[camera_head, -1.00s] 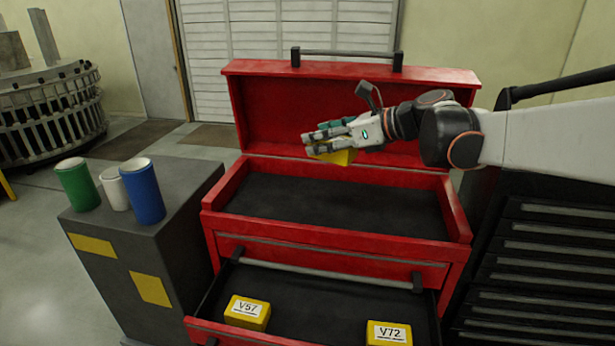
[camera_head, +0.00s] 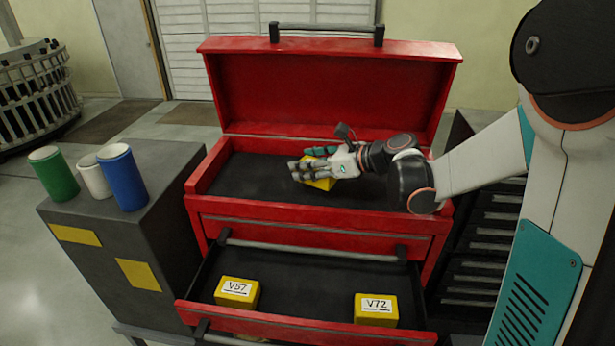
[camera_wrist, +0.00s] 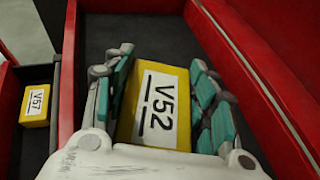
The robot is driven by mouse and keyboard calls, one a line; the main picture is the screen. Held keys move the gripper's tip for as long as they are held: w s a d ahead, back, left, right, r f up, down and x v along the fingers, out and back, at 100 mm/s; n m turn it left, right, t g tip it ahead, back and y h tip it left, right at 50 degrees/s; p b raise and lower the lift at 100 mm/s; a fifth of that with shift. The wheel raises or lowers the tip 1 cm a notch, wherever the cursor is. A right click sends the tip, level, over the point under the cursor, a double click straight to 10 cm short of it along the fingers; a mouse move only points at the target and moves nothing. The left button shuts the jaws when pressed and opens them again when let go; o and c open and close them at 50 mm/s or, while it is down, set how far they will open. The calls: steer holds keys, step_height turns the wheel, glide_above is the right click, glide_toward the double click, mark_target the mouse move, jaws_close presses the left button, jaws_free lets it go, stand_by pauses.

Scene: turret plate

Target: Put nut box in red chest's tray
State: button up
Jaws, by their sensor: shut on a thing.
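A yellow nut box labelled V52 (camera_wrist: 158,105) sits between the fingers of my gripper (camera_wrist: 160,85), which is shut on it. In the head view the same box (camera_head: 318,183) shows partly behind my gripper (camera_head: 310,170). Both are inside or just over the black-floored top tray of the red chest (camera_head: 250,178). I cannot tell whether the box touches the tray floor. The tray's red wall runs close along the right of my gripper in the wrist view. The chest's lid (camera_head: 320,95) stands open.
The black lower drawer (camera_head: 305,285) is pulled out, with boxes V57 (camera_head: 237,292) and V72 (camera_head: 376,309) in it. Green (camera_head: 54,173), white (camera_head: 93,177) and blue (camera_head: 122,178) cylinders stand on a grey cabinet (camera_head: 165,165) at the left. The tray's left part is clear.

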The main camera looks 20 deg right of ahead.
step_height(320, 180, down, 4)
steer(key=shift+f, duration=0.1)
steer(key=shift+s, duration=0.1)
steer(key=shift+f, duration=0.1)
steer(key=o, duration=1.3)
steer(key=shift+s+d+r, duration=0.15)
steer(key=shift+d+r, duration=0.05)
steer(key=b+v, duration=0.1)
steer(key=v, duration=1)
steer(key=shift+s+d, duration=0.15)
steer(key=shift+s, duration=0.05)
